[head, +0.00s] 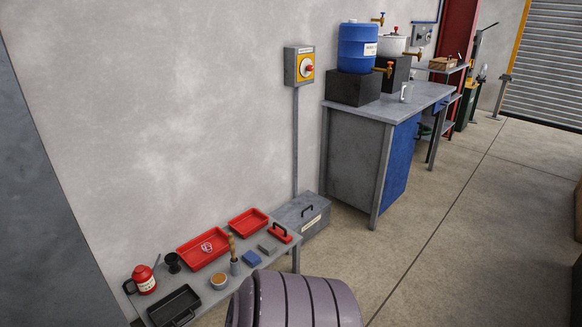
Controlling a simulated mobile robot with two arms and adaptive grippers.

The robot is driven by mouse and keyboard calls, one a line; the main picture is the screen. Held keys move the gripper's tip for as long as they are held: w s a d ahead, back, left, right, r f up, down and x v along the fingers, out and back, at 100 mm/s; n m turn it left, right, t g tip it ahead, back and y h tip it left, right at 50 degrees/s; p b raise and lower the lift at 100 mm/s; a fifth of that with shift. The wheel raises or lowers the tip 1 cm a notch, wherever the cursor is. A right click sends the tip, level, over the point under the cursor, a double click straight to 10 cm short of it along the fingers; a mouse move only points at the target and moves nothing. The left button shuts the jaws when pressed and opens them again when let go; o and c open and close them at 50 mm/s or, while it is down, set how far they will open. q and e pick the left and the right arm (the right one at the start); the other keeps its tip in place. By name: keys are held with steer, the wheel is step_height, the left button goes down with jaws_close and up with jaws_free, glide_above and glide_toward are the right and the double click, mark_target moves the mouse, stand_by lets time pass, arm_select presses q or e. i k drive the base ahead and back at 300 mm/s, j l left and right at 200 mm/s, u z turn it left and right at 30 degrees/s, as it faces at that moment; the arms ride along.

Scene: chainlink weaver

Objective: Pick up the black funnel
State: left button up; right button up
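The black funnel (173,262) is a small dark piece with a wide upper part. It stands near the left end of the low grey bench (218,296), between a red can (144,279) and a red tray (202,249). Its finer shape is too small to make out. Neither of my grippers is in view.
The bench also holds a black tray (174,306), a small round pot (219,281), a brush (233,254), a blue block (251,258) and a second red tray (248,222). A wall stands directly behind. A grey toolbox (302,214) sits past its right end. Open floor lies right.

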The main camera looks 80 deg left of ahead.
mark_target(171, 259)
steer(key=u, duration=4)
steer(key=i+l+u, duration=0.15)
steer(key=u, duration=0.2)
steer(key=i+l+u, duration=0.1)
steer(key=l+u, duration=0.25)
steer(key=i+l+u, duration=0.1)
steer(key=l+u, duration=0.15)
steer(key=u, duration=0.15)
